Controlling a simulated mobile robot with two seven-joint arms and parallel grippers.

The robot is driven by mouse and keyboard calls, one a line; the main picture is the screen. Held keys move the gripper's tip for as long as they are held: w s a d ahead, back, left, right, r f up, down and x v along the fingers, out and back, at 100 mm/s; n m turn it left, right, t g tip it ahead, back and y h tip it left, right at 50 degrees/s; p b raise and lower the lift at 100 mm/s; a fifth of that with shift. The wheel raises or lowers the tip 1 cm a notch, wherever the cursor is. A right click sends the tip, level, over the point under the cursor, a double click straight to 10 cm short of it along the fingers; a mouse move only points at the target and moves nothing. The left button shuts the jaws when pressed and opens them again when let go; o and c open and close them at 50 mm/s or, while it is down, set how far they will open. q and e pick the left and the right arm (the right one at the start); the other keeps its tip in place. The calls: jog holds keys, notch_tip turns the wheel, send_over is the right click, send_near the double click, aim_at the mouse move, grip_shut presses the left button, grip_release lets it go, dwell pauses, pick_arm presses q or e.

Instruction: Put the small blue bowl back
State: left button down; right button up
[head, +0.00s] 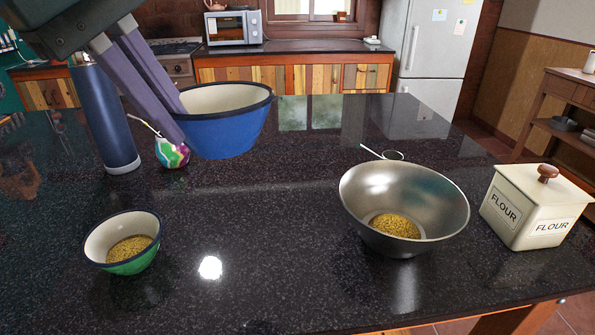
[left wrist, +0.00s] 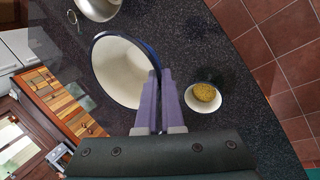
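The blue bowl (head: 226,133) has a white inside and a dark rim, and looks empty. My left gripper (head: 178,125) comes in from the upper left with its purple fingers closed on the bowl's near-left rim. In the left wrist view the fingers (left wrist: 161,88) pinch the edge of the bowl (left wrist: 120,72). The bowl seems roughly level; I cannot tell surely whether its base is clear of the counter. A smaller green bowl (head: 140,261) with yellow grains stands at the front left. My right gripper is not in view.
A metal bowl (head: 360,205) with yellow grains stands right of centre, a flour tin (head: 515,235) beside it. A blue bottle (head: 105,125) and a colourful gourd cup (head: 171,155) stand close to my left gripper. The counter's middle (head: 270,215) is clear.

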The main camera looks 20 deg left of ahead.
pick_arm(q)
jog(key=shift+w+a+f+b, duration=0.15)
jog(key=shift+a+f+b, duration=0.2)
jog(key=shift+a, duration=0.3)
jog(key=shift+y, duration=0.3)
jog(key=f+b, duration=1.4)
jog(key=f, duration=0.6)
jog(key=shift+a+f+b, duration=0.1)
jog(key=shift+a+b, duration=0.1)
jog(key=shift+b, duration=0.1)
jog(key=c, duration=1.5)
grip_release()
jog(key=o, duration=0.4)
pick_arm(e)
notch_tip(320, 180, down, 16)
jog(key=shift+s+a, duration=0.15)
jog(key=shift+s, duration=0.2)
pick_arm(q)
jog(key=shift+o, duration=0.2)
jog(key=shift+r, duration=0.4)
jog(key=p+v, duration=0.2)
jog(key=v, duration=0.9)
jog(key=shift+s+r, duration=0.2)
jog(key=shift+s, duration=0.1)
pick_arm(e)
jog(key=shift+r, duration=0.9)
